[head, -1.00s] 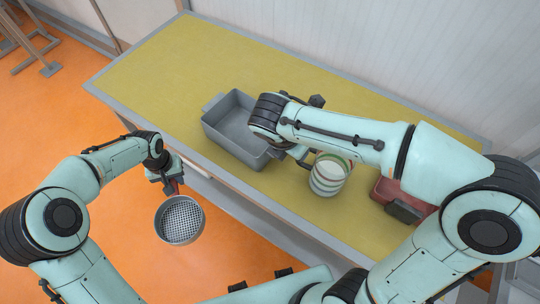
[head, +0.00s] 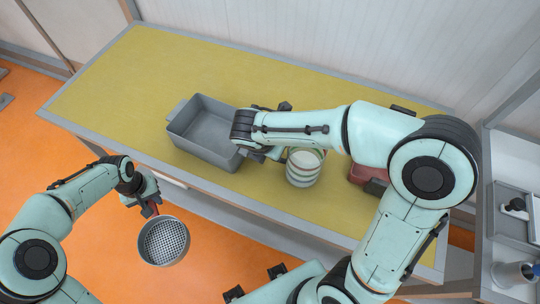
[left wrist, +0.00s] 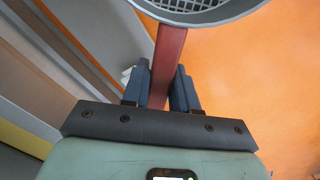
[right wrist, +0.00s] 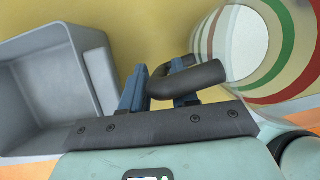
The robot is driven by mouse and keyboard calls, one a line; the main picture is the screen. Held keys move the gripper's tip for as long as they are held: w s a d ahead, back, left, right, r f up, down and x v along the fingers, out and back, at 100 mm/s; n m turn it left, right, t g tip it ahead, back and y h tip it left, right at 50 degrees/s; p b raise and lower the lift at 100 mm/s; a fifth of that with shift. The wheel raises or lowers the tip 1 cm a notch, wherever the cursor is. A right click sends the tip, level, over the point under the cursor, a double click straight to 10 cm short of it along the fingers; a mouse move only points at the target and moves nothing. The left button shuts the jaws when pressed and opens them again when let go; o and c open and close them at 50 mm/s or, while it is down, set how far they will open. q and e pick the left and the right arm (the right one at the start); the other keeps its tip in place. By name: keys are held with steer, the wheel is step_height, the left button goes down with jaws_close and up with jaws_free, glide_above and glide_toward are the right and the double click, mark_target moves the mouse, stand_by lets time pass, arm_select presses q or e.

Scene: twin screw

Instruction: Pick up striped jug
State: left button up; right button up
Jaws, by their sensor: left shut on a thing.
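The striped jug (head: 304,172), pale with green and red bands, stands on the yellow-topped table, partly under my right arm. In the right wrist view the jug (right wrist: 285,55) is at upper right, with its dark curved handle (right wrist: 195,80) at my right gripper (right wrist: 160,88). The handle crosses in front of the fingers, one on each side of it; whether they grip it is unclear. My left gripper (left wrist: 164,88) is shut on the red handle (left wrist: 165,60) of a round strainer (head: 163,242), held clear of the table over the orange floor.
A grey open bin (head: 205,150) stands just left of the jug. A red container (head: 362,174) sits to the right, partly hidden by my right arm. The left part of the yellow table (head: 135,75) is clear. A grey side unit (head: 510,165) stands at far right.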

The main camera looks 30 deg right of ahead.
jaws_close()
steer(key=shift+r, duration=0.1)
